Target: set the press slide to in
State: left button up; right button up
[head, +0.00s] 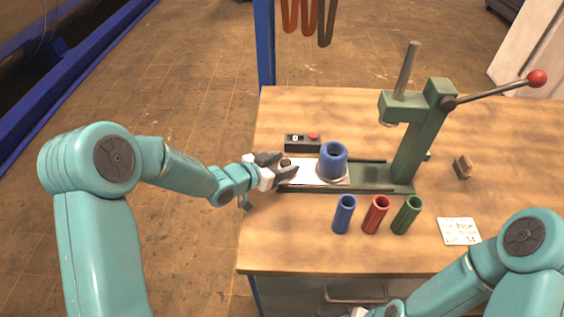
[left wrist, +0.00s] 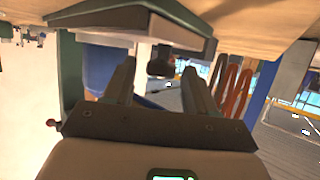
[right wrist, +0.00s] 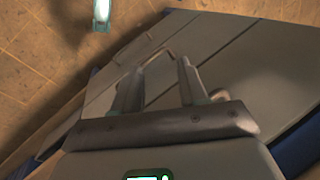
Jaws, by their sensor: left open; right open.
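The press slide (head: 308,172) is a pale plate on the green press base (head: 375,182). It sits toward the base's left end, left of the ram, with a blue holder (head: 333,160) on it. A dark knob (head: 286,163) is at its left end. My left gripper (head: 281,165) is open at this knob. In the left wrist view the knob (left wrist: 160,62) shows between the spread fingers (left wrist: 160,85); contact cannot be told. My right gripper (right wrist: 158,85) is open and empty, low in front of the bench drawers; the head view barely shows it.
The green press column (head: 418,140) carries a red-knobbed lever (head: 537,78). Blue (head: 343,215), red (head: 375,215) and green (head: 407,215) tubes stand in front of the base. A small switch box (head: 303,142) lies behind the slide. A label card (head: 459,231) lies on the right.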

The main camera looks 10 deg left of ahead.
aim_at(320, 167)
pick_arm(q)
grip_shut()
jog(key=shift+w+d+f+b, duration=0.1)
jog(key=shift+d+f+b, duration=0.05)
jog(key=shift+d+b, duration=0.2)
jog(key=d+b, duration=0.2)
jog(key=d, duration=0.1)
jog(key=w+d+b, duration=0.1)
jog(key=d+b, duration=0.1)
jog(key=d, duration=0.1)
jog(key=w+d+b, duration=0.1)
jog(key=d+b, duration=0.2)
jog(key=shift+d+f, duration=0.1)
jog(key=shift+d, duration=0.45)
jog(key=shift+d+r, duration=0.1)
jog(key=shift+r, duration=0.2)
